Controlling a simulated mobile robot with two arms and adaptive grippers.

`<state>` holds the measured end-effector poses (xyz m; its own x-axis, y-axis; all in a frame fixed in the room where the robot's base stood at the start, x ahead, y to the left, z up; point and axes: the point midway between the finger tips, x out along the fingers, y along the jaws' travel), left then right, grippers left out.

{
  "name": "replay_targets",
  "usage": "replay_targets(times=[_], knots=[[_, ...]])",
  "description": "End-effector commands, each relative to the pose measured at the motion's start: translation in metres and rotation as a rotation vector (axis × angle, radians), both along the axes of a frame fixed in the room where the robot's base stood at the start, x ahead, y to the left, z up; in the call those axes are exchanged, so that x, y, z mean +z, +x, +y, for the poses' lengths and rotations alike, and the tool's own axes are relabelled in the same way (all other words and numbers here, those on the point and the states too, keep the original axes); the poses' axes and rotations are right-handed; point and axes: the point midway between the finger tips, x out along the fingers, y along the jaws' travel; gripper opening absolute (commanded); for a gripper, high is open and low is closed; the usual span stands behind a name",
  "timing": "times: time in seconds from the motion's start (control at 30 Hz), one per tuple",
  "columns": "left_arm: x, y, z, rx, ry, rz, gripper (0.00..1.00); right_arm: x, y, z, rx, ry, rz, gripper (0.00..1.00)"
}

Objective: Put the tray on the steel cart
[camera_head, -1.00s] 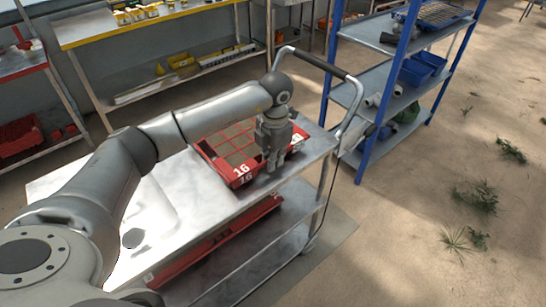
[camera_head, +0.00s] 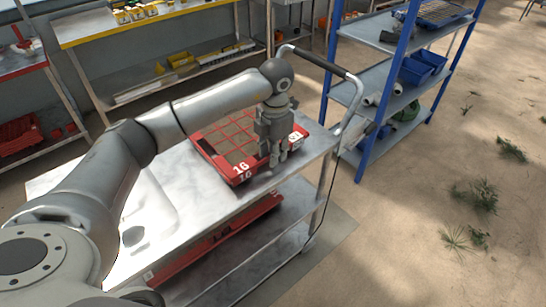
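The red tray (camera_head: 205,149), with a red grid over brown cells and white "16" markings, sits on the top shelf of the steel cart (camera_head: 186,225), near the handle end. My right gripper is not in view.
Another red tray (camera_head: 215,241) lies on the cart's lower shelf. The cart's handle (camera_head: 318,62) rises at the right, beside a blue-posted shelf rack (camera_head: 376,90). A yellow-edged workbench (camera_head: 150,25) stands behind. The cart top's left part is bare.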

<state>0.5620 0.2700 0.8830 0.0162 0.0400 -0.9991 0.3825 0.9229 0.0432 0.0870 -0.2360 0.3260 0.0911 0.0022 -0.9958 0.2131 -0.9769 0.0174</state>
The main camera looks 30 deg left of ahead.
Motion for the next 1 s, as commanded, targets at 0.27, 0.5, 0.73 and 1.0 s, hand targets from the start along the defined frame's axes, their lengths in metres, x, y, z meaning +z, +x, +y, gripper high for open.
replay_targets(times=[0.27, 0.5, 0.73, 1.0], knots=[[0.061, 0.0, -0.003, 0.0, -0.001, -0.005, 0.28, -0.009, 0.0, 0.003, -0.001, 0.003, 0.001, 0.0], [0.092, -0.001, -0.004, 0.0, 0.0, -0.001, 0.28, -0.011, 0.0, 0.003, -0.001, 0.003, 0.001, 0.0], [0.097, -0.002, -0.004, 0.001, 0.0, 0.0, 0.28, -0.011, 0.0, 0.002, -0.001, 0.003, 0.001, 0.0], [0.072, -0.012, -0.06, -0.101, -0.171, 0.018, 0.28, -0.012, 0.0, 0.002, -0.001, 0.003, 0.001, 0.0]])
